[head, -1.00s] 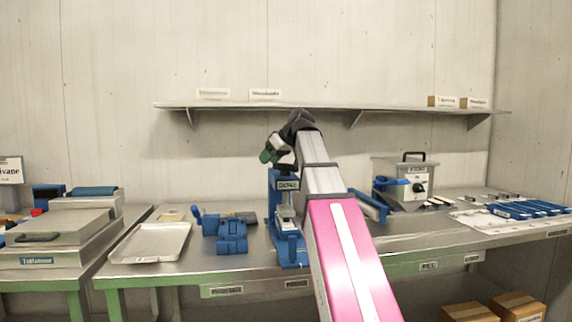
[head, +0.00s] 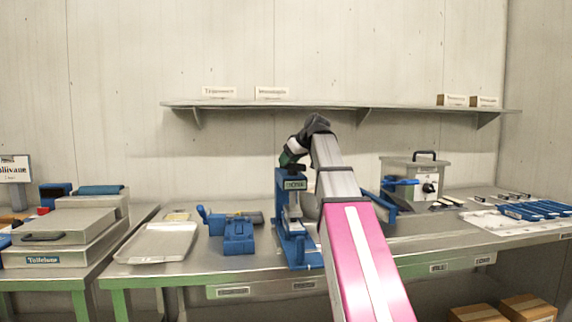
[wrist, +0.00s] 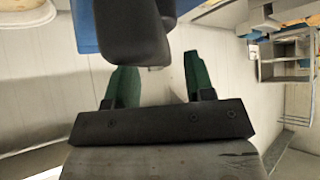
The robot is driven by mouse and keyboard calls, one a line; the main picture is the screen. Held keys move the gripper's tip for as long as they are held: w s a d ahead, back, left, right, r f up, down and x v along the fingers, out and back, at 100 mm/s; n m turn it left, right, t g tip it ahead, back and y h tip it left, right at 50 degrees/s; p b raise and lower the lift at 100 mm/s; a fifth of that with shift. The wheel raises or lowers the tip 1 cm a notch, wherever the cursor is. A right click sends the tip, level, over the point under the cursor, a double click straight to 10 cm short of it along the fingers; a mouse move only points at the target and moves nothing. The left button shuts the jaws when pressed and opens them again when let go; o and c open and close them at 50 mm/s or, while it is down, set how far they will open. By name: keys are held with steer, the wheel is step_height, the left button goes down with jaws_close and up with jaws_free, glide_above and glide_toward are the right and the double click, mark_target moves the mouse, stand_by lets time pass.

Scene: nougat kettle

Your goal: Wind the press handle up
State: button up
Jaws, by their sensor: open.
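The blue press (head: 282,205) stands upright near the middle of the bench in the head view. My gripper (head: 287,159) is just above its top, beside the upper left edge; my arm hides part of the press and the area behind it. In the wrist view my gripper (wrist: 158,80) is open, with its two green fingers apart and nothing gripped between them. A dark grey rounded bar (wrist: 130,28), likely the press handle, lies at the fingertips, over the left finger's tip. Whether it touches is unclear. The press handle cannot be made out in the head view.
A metal tray (head: 157,243) and a blue device (head: 236,236) are left of the press. A grey box machine (head: 412,178) and blue tools (head: 535,210) are to the right. A shelf (head: 340,106) runs along the wall above my gripper.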

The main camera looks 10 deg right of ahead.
steer(key=shift+x, duration=1)
jaws_close()
steer(key=shift+a+n, duration=0.1)
steer(key=shift+n, duration=0.2)
steer(key=n+g+y, duration=0.1)
steer(key=n+g, duration=0.1)
steer(key=n, duration=0.1)
steer(key=s+n+g+y, duration=0.1)
steer(key=n, duration=0.1)
steer(key=shift+a+g+y, duration=0.3)
steer(key=shift+a+g, duration=0.1)
steer(key=shift+s+a+n+g+y, duration=0.1)
steer(key=shift+s+n+g, duration=0.15)
steer(key=shift+n+g, duration=0.45)
steer(key=shift+s+n+g+y, duration=0.1)
steer(key=shift+s+n+g, duration=0.25)
steer(key=shift+n, duration=0.7)
steer(key=shift+s+a+n+g+y, duration=0.1)
steer(key=shift+s+n+g, duration=0.1)
steer(key=shift+n+g, duration=0.55)
steer(key=shift+s, duration=0.1)
steer(key=shift+f, duration=0.1)
